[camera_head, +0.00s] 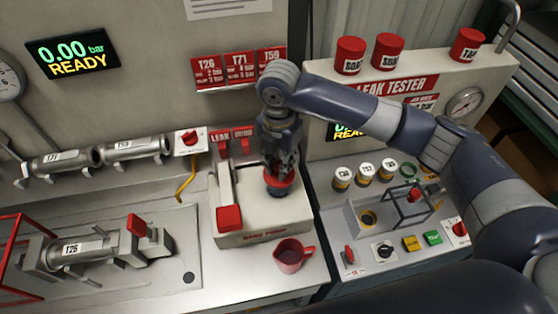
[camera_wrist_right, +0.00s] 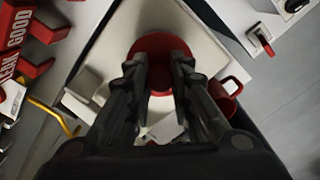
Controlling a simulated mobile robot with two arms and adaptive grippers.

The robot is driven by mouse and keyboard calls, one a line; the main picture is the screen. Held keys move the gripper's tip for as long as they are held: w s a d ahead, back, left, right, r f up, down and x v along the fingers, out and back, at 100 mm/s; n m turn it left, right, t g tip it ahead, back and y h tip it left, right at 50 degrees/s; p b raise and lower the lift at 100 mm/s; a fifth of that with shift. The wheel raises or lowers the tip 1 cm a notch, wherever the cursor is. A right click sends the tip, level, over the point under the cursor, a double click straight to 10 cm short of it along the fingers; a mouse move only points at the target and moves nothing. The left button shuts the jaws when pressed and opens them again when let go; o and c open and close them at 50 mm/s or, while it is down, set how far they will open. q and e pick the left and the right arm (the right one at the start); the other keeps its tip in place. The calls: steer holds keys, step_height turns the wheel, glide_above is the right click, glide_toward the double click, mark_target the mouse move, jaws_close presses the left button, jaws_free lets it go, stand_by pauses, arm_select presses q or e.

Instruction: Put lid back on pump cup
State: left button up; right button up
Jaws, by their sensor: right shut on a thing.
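The hand pump (camera_head: 262,226) is a cream block with a red-ended lever (camera_head: 229,217) on its left side. Its cup stands at the back right of the block, mostly hidden under the red lid (camera_head: 283,186). My right gripper (camera_head: 279,168) points down over the cup and is shut on the lid's upper part. In the right wrist view the round red lid (camera_wrist_right: 160,46) lies between and beyond the fingertips (camera_wrist_right: 160,75). I cannot tell whether the lid sits fully on the cup or just above it. My left gripper is not in view.
A red mug (camera_head: 292,256) stands in front of the pump near the bench edge. The leak tester (camera_head: 420,95) stands at right, with several labelled jars (camera_head: 365,173) before it. A T26 cylinder (camera_head: 85,250) lies in a fixture at left.

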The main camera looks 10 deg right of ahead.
steer(key=shift+p, duration=0.5)
stand_by(0.5)
stand_by(0.3)
steer(key=o, duration=1.4)
steer(key=shift+o, duration=0.2)
